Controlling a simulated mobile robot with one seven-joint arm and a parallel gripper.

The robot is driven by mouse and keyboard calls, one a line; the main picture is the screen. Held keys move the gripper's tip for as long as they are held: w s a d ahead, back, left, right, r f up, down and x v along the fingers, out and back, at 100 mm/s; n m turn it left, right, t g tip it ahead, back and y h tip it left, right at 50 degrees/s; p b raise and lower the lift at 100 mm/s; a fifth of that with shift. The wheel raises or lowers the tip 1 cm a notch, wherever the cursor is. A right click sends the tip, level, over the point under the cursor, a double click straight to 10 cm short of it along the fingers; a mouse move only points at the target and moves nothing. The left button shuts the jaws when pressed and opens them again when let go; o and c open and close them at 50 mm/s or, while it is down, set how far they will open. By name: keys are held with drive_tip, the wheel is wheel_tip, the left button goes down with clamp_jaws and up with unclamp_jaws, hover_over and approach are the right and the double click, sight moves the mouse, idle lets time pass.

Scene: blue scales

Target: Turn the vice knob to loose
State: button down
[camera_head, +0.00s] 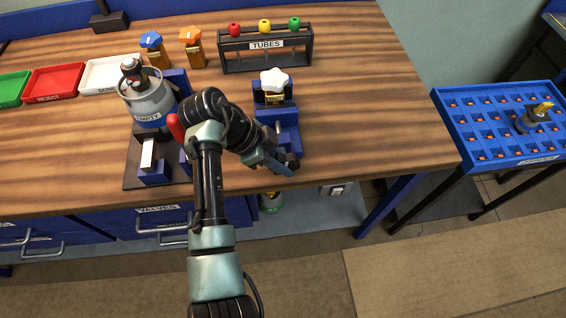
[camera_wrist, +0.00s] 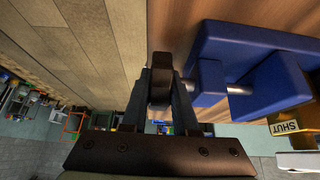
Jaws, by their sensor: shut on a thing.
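The blue vice (camera_head: 286,118) stands near the front edge of the bench, and its blue jaws and metal rod also show in the wrist view (camera_wrist: 265,90). A dark vice knob (camera_wrist: 160,66) shows at the fingertips in the wrist view, left of the vice. My gripper (camera_head: 288,166) is at the vice's front end, and in the wrist view its fingers (camera_wrist: 160,88) are shut on the knob from both sides. A valve with a white star-shaped handle (camera_head: 274,80) stands at the vice. A yellow part marked SHUT (camera_wrist: 286,128) shows beside it. My gripper hides the knob in the head view.
A black tube rack (camera_head: 266,53) stands behind the vice. A grey pot marked EMPTY (camera_head: 150,103) and a dark fixture plate (camera_head: 133,178) are to the left. Orange (camera_head: 191,48) and blue-topped (camera_head: 153,50) valves stand behind. Bare bench lies to the right, before a blue tray (camera_head: 470,150).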

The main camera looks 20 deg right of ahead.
drive_tip(key=shift+f+h+b, duration=0.15)
drive_tip(key=shift+h+b, duration=0.65)
drive_tip(key=shift+b, duration=0.1)
drive_tip(key=shift+g+h+b, duration=0.3)
drive_tip(key=shift+b, duration=0.05)
drive_tip(key=shift+r+h, duration=0.2)
drive_tip(key=shift+h, duration=0.1)
drive_tip(key=c, duration=1)
unclamp_jaws()
drive_tip(key=shift+o, duration=0.2)
drive_tip(key=shift+a, duration=0.1)
drive_tip(key=v, duration=1.3)
drive_tip(key=shift+b, duration=0.35)
drive_tip(key=shift+w, duration=0.1)
